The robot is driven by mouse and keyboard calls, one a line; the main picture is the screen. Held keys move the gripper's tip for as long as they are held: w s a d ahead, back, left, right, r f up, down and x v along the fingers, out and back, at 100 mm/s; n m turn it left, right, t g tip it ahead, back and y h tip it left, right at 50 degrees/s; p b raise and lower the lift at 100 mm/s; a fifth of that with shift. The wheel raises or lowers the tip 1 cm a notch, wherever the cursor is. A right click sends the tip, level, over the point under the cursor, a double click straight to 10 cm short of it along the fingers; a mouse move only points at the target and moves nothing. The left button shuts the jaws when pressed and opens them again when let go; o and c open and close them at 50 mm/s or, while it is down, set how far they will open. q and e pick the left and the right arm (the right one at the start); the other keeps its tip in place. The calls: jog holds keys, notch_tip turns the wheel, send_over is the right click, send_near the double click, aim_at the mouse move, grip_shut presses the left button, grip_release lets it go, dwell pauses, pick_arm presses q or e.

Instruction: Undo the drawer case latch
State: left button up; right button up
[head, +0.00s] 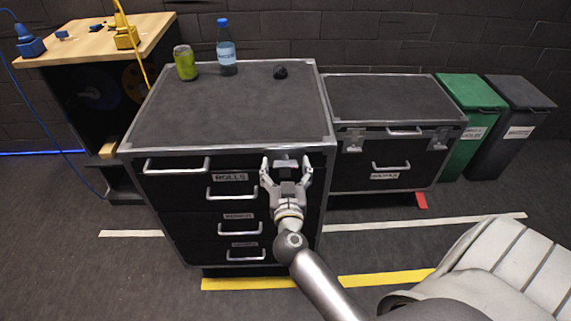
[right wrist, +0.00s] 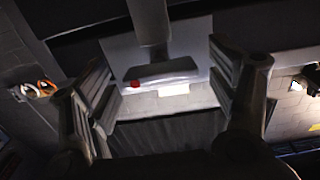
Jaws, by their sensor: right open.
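The drawer case (head: 220,120) is a black cabinet with metal edges, several drawers and silver bar handles on its front. Its latch (head: 286,163) is a small grey metal piece at the upper right of the front face. My right gripper (head: 286,171) is open, with one finger on each side of the latch. In the right wrist view the latch (right wrist: 160,72) shows as a grey plate with a bar and a red dot, between the two open fingers. I cannot tell whether the fingers touch it. My left gripper is not in view.
A green can (head: 185,62), a blue bottle (head: 226,48) and a small dark lump (head: 280,72) stand on the case top. A second latched black case (head: 390,100) is to the right, then green (head: 470,95) and grey (head: 515,100) bins. A wooden-topped bench (head: 85,45) is at left.

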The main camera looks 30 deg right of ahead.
jog(key=shift+w+d, duration=0.35)
jog(key=shift+w, duration=0.2)
jog(key=c, duration=1)
jog(key=shift+c, duration=0.2)
